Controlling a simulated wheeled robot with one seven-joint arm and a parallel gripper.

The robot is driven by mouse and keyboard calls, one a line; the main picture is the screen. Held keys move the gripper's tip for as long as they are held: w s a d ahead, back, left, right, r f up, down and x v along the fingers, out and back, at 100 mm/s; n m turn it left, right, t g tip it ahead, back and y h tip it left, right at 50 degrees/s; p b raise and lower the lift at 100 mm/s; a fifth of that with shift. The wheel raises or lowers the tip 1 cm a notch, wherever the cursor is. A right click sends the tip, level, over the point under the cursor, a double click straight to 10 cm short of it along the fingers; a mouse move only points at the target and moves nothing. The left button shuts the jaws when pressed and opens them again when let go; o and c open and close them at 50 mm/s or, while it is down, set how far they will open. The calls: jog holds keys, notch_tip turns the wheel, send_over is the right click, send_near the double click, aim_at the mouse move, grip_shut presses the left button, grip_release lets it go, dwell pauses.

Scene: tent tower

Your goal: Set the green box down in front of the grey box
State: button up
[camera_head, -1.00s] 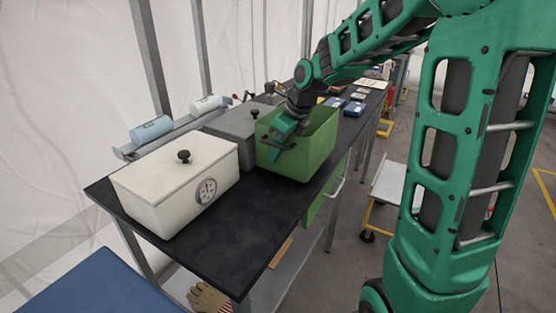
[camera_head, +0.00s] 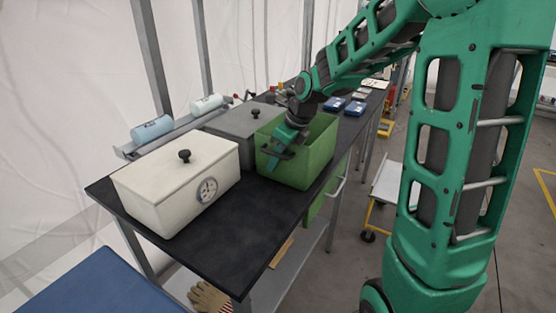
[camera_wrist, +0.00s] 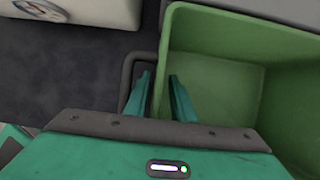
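The open-topped green box (camera_head: 312,160) stands on the dark bench, near its front edge, and overlaps the right side of the lidded grey box (camera_head: 228,124) in the head view. My gripper (camera_head: 277,163) is at the green box's left wall. In the wrist view, the fingers (camera_wrist: 160,95) straddle the left wall of the green box (camera_wrist: 275,60), one inside and one outside. They stand apart, with a gap visible beside the wall, so the gripper looks open. A dark loop handle (camera_wrist: 126,66) lies by the outer finger. The box's underside is hidden.
A white lidded box (camera_head: 165,195) with a dial stands to the left on the black bench (camera_head: 235,225), whose front middle is clear. Two cylinders (camera_head: 152,129) lie on a rail behind. Blue boxes (camera_head: 354,108) lie farther along the bench.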

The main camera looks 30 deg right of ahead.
jog(key=v, duration=1.2)
jog(key=shift+s, duration=0.1)
jog(key=s+d+f+n+g, duration=0.1)
jog(key=s+d+f+n, duration=0.1)
jog(key=s+n, duration=0.5)
jog(key=s+d+f+n+g+h, duration=0.1)
jog(key=s+d+f+n, duration=0.2)
jog(key=s+n, duration=0.5)
jog(key=s+d+f+n+g+h, duration=0.1)
jog(key=s+f+n, duration=0.3)
jog(key=s, duration=1)
jog(key=d+n, duration=0.1)
jog(key=n, duration=0.2)
jog(key=shift+s+d+f+n+g, duration=0.2)
jog(key=shift+s+d+n+g, duration=0.1)
jog(key=shift+d+n, duration=0.1)
jog(key=shift+s, duration=0.1)
